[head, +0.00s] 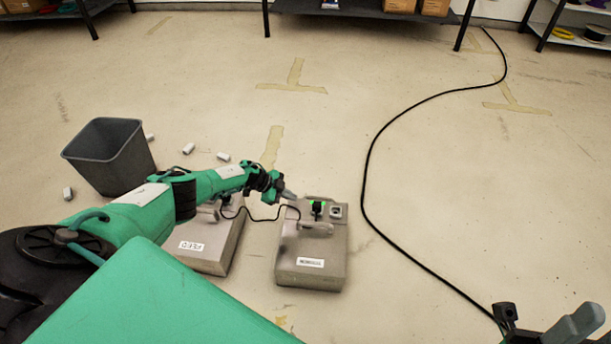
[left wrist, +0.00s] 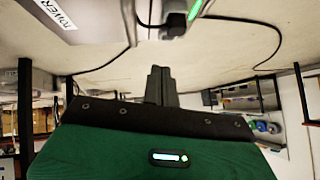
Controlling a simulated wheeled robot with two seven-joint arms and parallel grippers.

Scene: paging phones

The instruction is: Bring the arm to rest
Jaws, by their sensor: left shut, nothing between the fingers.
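My left arm reaches across the floor from the left in the head view. My left gripper (head: 290,195) is shut and empty, beside the top edge of the grey box labelled TOWER (head: 312,285). In the left wrist view its fingers (left wrist: 158,85) are together with nothing between them. A second grey box (head: 207,262), its label seeming to read FIELD, stands left of it, partly hidden by my arm. A black plug (head: 317,208) sits at the TOWER box beside a green light.
A grey bin (head: 109,156) stands at the left with several small white pieces around it. A long black cable (head: 367,180) curves over the floor on the right. Shelves line the back. The floor beyond the boxes is mostly clear.

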